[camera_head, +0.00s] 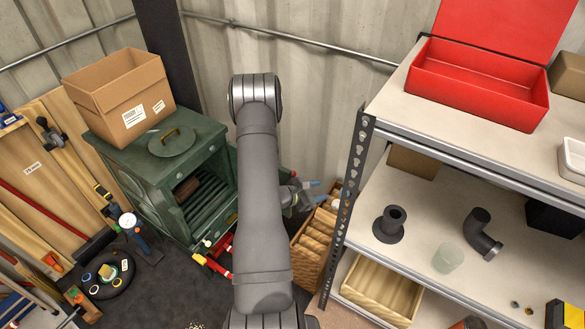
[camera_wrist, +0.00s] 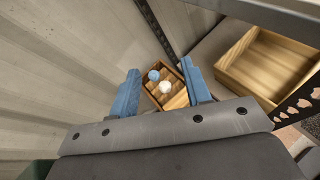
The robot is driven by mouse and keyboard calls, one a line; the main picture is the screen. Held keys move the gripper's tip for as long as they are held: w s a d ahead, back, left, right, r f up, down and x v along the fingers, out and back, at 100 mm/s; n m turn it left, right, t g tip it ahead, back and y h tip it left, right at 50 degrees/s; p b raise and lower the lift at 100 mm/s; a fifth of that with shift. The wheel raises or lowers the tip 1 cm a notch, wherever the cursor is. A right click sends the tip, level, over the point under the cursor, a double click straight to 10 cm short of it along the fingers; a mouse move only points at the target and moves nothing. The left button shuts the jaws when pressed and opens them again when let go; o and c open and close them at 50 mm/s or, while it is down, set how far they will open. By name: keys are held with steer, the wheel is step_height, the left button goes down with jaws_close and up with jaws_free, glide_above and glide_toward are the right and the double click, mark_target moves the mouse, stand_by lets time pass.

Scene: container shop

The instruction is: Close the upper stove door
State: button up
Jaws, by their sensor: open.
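The green stove (camera_head: 154,168) stands at the left in the head view, with a round lid and brass handle on its top. Its upper front opening (camera_head: 190,186) is uncovered and shows a dark inside with a brown log and ridged bars. I cannot make out the upper door; my arm covers the area right of the opening. A small green part at the lower left of the wrist view may be the stove. My gripper (camera_head: 314,191) is right of the stove, beyond my arm, apart from the opening. In the wrist view its blue fingers (camera_wrist: 160,68) are spread with nothing between them.
A cardboard box (camera_head: 122,98) sits on the stove top. A wooden crate (camera_head: 303,249) stands on the floor below my gripper. A metal shelf (camera_head: 345,205) with a red toolbox (camera_head: 475,84) stands at the right. Tools lie left of the stove.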

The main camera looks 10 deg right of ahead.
steer(key=s+d+r+m+g+y, duration=0.2)
steer(key=s+d+r+m+g, duration=0.15)
steer(key=m+g, duration=0.45)
steer(key=w+a+r+m+t+y, duration=0.2)
steer(key=w+a+r+m+y, duration=0.2)
steer(key=w+r+m+y, duration=0.4)
steer(key=w+a+r+m+t+y, duration=0.35)
steer(key=w+r+m, duration=0.2)
steer(key=m, duration=0.55)
steer(key=shift+g+y, duration=0.35)
steer(key=shift+y, duration=0.1)
steer(key=f, duration=0.5)
steer(key=a+f, duration=0.1)
steer(key=f, duration=0.4)
steer(key=a+f, duration=0.1)
steer(key=f, duration=0.5)
steer(key=shift+w+a+f, duration=0.1)
steer(key=shift+w+a, duration=0.05)
steer(key=shift+w, duration=0.25)
jaws_close()
